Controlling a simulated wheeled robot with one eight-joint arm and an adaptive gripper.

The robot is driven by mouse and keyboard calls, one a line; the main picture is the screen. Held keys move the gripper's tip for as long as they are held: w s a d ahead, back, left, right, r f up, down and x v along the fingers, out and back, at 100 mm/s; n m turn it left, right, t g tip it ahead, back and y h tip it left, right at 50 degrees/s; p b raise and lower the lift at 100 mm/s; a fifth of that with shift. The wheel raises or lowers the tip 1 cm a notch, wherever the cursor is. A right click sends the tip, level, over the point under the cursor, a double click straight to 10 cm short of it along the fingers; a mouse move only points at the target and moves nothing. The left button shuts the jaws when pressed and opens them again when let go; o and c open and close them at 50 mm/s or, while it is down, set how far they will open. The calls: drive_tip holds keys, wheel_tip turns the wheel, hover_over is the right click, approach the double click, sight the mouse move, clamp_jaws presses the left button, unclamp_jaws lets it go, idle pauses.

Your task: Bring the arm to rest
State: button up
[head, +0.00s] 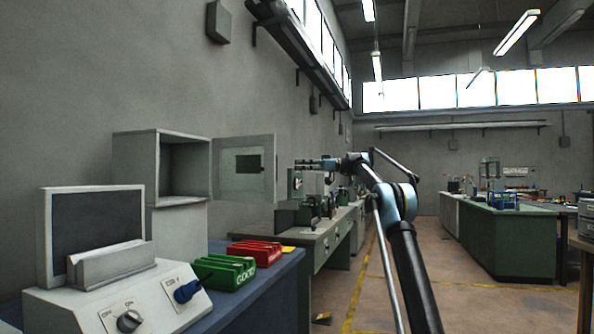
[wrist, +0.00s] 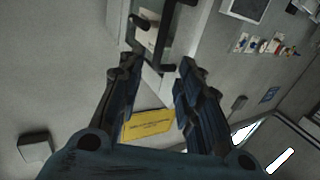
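My arm reaches up from the lower right of the head view and bends left at the blue-grey joint. My gripper (head: 304,163) points left in front of the open cabinet door (head: 245,168), with its fingers level. In the wrist view my gripper (wrist: 158,66) has its two dark fingers spread apart, with nothing held between them. A yellow label plate (wrist: 148,124) shows behind the fingers there. The arm touches nothing that I can see.
An open grey cabinet (head: 160,165) stands at left. On the blue bench (head: 262,290) are a control panel (head: 100,300), a green tray (head: 226,272) and a red tray (head: 256,252). A green workbench (head: 520,245) stands at right. The floor between is mostly clear.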

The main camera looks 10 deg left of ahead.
drive_tip(key=shift+s, duration=0.1)
idle(0.4)
drive_tip(key=s+d+f+m+t+h, duration=0.2)
drive_tip(key=s+d+f+m+h, duration=0.15)
drive_tip(key=s+d+f, duration=0.45)
drive_tip(key=s+d+f+m+t+h, duration=0.1)
drive_tip(key=s+d+f+m+h, duration=0.25)
drive_tip(key=s, duration=0.85)
drive_tip(key=s+d+f+m+t+h, duration=0.2)
drive_tip(key=s+d+f+m, duration=0.3)
drive_tip(key=s+f, duration=0.3)
drive_tip(key=s+d+f+m+h, duration=0.2)
drive_tip(key=s+d+f+m, duration=0.1)
drive_tip(key=s+d+f, duration=0.4)
drive_tip(key=s+d+f+m+t+h, duration=0.1)
drive_tip(key=s+d+f+m+h, duration=0.2)
drive_tip(key=s+f, duration=1.1)
drive_tip(key=s+d+f+m+t+h, duration=0.1)
drive_tip(key=s+d+f+m+h, duration=0.2)
drive_tip(key=s+d+f, duration=0.7)
wheel_tip(320, 180, down, 5)
drive_tip(key=shift+s+d, duration=0.15)
drive_tip(key=shift+d, duration=0.15)
drive_tip(key=shift+d, duration=0.1)
